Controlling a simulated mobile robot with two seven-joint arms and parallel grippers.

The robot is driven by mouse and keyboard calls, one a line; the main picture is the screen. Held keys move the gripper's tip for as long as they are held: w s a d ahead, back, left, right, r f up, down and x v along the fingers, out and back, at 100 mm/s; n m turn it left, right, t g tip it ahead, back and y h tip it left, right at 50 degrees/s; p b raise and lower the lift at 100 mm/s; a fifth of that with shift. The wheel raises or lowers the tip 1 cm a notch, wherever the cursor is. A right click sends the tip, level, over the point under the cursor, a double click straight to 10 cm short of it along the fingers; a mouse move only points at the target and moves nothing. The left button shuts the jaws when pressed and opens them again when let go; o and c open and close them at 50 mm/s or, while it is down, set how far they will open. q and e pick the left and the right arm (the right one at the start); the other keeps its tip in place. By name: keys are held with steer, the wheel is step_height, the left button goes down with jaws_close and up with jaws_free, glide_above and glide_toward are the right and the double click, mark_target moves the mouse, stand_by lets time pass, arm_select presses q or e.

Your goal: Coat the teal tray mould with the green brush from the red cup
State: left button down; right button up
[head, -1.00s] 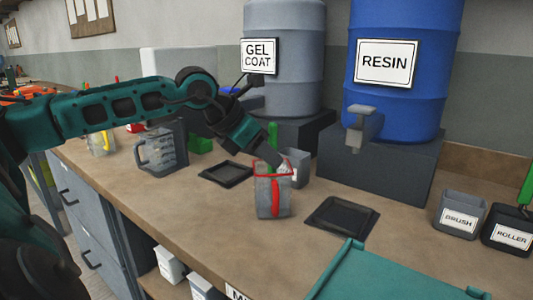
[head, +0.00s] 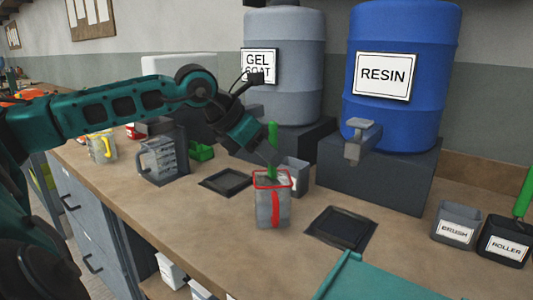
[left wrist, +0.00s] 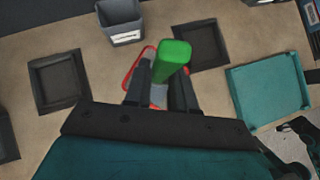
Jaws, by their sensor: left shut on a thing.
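The red-rimmed cup (head: 262,210) stands on the bench in the head view, with a red stripe down its side. The green brush (head: 272,138) stands upright in it, its handle above the rim. My left gripper (head: 273,168) is shut on the brush handle, just over the cup. In the left wrist view the brush's green end (left wrist: 174,56) shows between the fingers (left wrist: 160,85), and part of the red rim (left wrist: 137,68) shows behind them. The bristles are hidden. The teal tray mould (left wrist: 268,92) lies right in the wrist view; its edge (head: 365,280) shows at the bottom of the head view.
A grey container (head: 297,174) stands close behind the cup. Dark square trays lie left (head: 226,182) and right (head: 341,227) of it. The resin drum (head: 400,70) and gel coat drum (head: 285,60) stand behind. Brush (head: 458,222) and roller (head: 505,240) holders stand at right.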

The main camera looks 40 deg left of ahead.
steer(key=shift+h, duration=0.5)
steer(key=d+r+p, duration=0.1)
steer(key=p, duration=0.1)
steer(key=s+d+r+p, duration=0.1)
steer(key=p, duration=0.1)
steer(key=d+r+p, duration=0.1)
steer(key=p, duration=0.2)
steer(key=shift+s+r, duration=0.2)
steer(key=shift+s, duration=0.05)
steer(key=shift+a, duration=0.1)
